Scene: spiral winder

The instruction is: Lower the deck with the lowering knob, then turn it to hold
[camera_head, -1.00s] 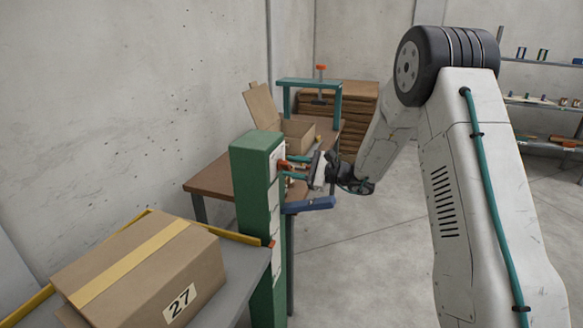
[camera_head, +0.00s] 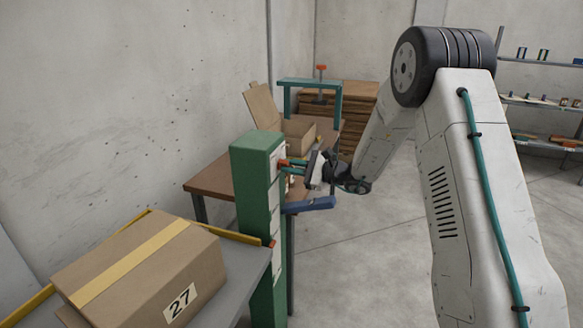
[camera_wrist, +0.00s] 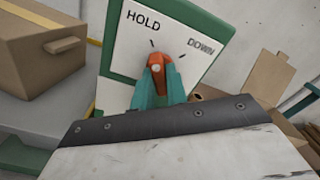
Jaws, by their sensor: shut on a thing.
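The orange lowering knob (camera_wrist: 158,72) sits on a white plate (camera_wrist: 125,60) marked HOLD and DOWN. The plate is on the green post (camera_head: 256,150). In the wrist view the knob's end with a pale dot points up, nearer the HOLD tick than the DOWN tick; its exact setting is hard to tell. My gripper (camera_wrist: 158,88) has its teal fingers shut on the knob from both sides. It also shows in the head view, reaching the post from the right. The grey deck (camera_head: 240,270) stands left of the post and carries a taped carton (camera_head: 150,270) marked 27.
A brown table (camera_head: 210,178) with an open carton (camera_head: 298,135) stands behind the post. Stacked brown boards (camera_head: 360,105) lie farther back. Shelves (camera_head: 545,102) stand at the right. The floor between is clear.

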